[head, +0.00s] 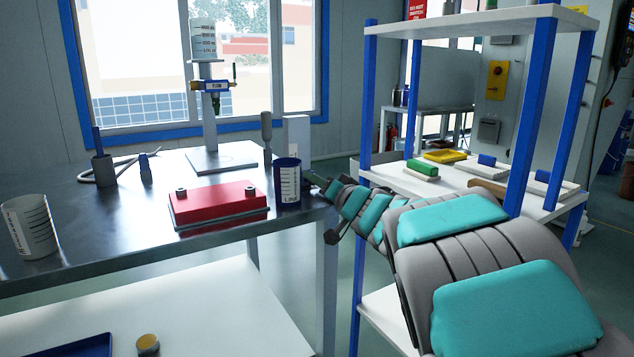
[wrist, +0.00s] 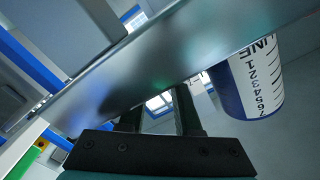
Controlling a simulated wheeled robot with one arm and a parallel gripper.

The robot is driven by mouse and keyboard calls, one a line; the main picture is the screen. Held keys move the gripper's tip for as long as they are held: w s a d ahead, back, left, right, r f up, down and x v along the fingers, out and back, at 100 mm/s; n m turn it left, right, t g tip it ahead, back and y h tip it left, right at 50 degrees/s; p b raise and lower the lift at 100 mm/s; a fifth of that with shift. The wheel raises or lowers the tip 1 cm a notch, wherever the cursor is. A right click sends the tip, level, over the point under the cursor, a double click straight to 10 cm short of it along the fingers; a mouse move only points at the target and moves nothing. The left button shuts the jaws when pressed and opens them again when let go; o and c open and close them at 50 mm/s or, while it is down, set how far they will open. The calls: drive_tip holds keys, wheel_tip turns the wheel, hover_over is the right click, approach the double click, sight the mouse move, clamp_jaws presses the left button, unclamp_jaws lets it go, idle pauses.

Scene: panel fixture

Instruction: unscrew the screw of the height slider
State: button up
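A stand with an upright column (head: 209,120) and a pale base plate (head: 220,160) is at the back of the metal table. It carries a clear graduated vessel (head: 203,40) and a fitting with a blue label (head: 214,86). I cannot tell which part is the height slider, and no screw can be made out. My gripper (head: 316,182) is at the table's right end, just right of the blue cup (head: 287,183). In the wrist view, my gripper (wrist: 160,108) has its two dark fingers apart with nothing seen between them. The blue cup (wrist: 248,78) is to their right.
The metal table (head: 120,225) bears a red box (head: 218,205), a white graduated cup (head: 30,228), a grey bottle-like piece (head: 266,138) and a pale upright block (head: 297,137). A shelf unit with blue posts (head: 531,110) stands close on the right. The table's front middle is clear.

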clamp_jaws()
drive_tip(key=shift+n, duration=0.3)
drive_tip(key=shift+n+p, duration=0.5)
drive_tip(key=shift+n, duration=0.4)
drive_tip(key=n, duration=0.3)
drive_tip(key=shift+p, duration=0.35)
drive_tip(key=n, duration=0.5)
drive_tip(key=shift+f, duration=0.1)
drive_tip(key=n+b, duration=0.1)
drive_tip(key=n, duration=0.3)
drive_tip(key=shift+n, duration=0.4)
